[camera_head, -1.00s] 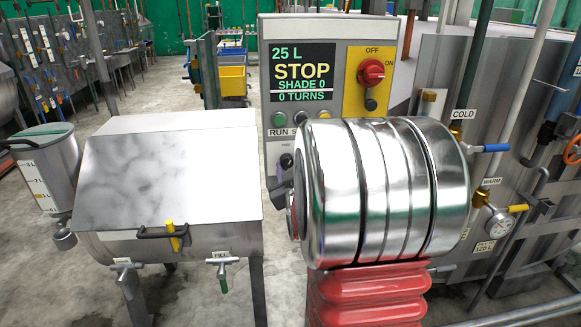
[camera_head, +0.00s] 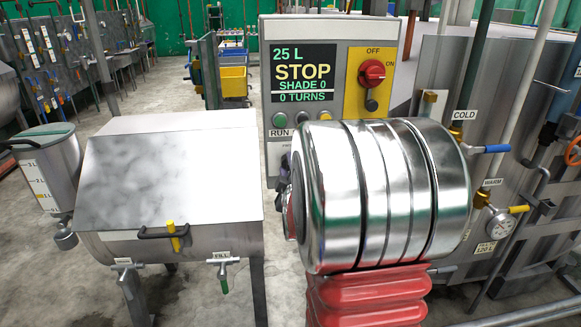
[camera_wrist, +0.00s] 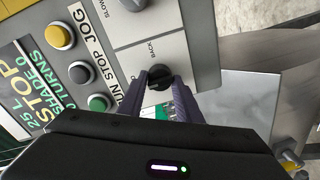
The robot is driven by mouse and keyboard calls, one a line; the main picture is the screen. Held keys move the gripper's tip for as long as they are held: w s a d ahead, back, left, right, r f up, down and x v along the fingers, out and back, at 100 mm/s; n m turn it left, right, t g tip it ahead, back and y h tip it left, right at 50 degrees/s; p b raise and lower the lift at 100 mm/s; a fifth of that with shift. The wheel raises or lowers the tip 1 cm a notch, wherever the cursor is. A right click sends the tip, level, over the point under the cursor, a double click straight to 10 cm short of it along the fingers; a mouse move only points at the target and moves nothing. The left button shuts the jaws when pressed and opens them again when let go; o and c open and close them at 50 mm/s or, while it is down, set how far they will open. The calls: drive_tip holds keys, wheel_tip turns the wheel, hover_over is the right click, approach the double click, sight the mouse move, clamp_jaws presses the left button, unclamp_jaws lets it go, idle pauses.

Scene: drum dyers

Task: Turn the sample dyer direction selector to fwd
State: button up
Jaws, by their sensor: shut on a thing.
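The direction selector is a small black knob (camera_wrist: 160,74) on the grey control panel (camera_head: 332,30), with the word BACK printed beside it in the wrist view. My gripper (camera_wrist: 158,88) has its two dark fingers closed on the knob, one on each side. Which way the knob points is hard to make out, and no FWD label can be read. In the head view my silver wrist and red arm cover the lower panel and hide the knob. The panel display (camera_head: 303,72) reads 25 L, STOP, SHADE 0, 0 TURNS.
Round push buttons (camera_wrist: 80,73) and a second, grey knob (camera_wrist: 132,3) sit near the selector. A red OFF/ON switch (camera_head: 372,73) is higher on the panel. A steel dyer (camera_head: 170,180) stands close on the left; pipes and valves (camera_head: 492,148) are on the right.

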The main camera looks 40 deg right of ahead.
idle(0.4)
drive_tip(key=o, duration=1)
drive_tip(key=shift+s, duration=0.15)
